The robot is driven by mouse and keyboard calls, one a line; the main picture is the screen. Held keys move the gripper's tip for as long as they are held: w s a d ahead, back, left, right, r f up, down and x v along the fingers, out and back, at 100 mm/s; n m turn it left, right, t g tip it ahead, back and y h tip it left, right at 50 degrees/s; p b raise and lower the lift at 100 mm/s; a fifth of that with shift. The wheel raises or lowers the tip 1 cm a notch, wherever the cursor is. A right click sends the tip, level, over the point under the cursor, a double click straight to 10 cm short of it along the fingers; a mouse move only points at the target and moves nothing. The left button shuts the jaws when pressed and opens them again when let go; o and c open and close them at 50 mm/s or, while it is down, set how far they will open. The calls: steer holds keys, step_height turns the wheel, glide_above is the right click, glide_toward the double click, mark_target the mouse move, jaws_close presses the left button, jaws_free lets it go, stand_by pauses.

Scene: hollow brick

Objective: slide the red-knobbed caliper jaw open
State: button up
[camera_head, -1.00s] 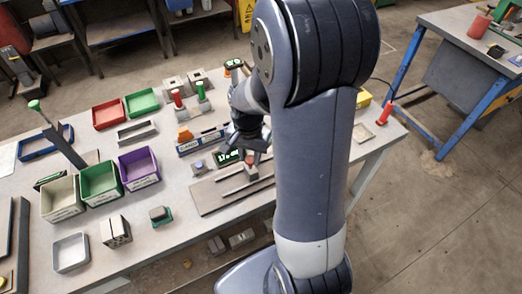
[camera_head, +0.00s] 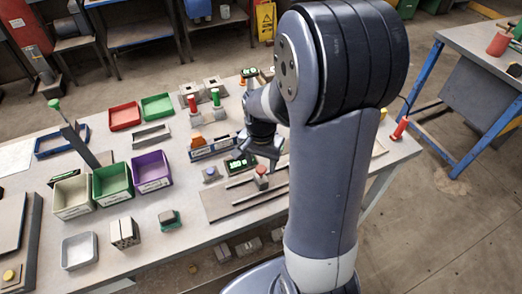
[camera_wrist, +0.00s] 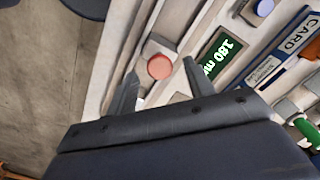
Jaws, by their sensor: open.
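The caliper (camera_head: 222,207) is a flat grey plate with long rails on the bench. Its jaw carries a round red knob (camera_head: 261,170) on a light block. In the wrist view the knob (camera_wrist: 160,67) shows between my fingertips, with a gap to each finger. My gripper (camera_head: 262,159) is open, pointing down just behind and over the knob; it also shows in the wrist view (camera_wrist: 160,70). My arm hides the caliper's right end.
A blue button block (camera_head: 210,174) and a blue-and-white card holder (camera_head: 213,148) stand left of the display. Red and green knobbed posts (camera_head: 216,100) stand behind. The purple bin (camera_head: 152,168) and green bin (camera_head: 111,184) are to the left. A red cone-like object (camera_head: 400,128) is at right.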

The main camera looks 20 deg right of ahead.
step_height(320, 180, up, 10)
stand_by(0.4)
steer(key=shift+f, duration=0.1)
step_height(320, 180, down, 10)
steer(key=shift+s+f, duration=0.1)
steer(key=shift+d+f, duration=0.3)
steer(key=shift+d, duration=0.85)
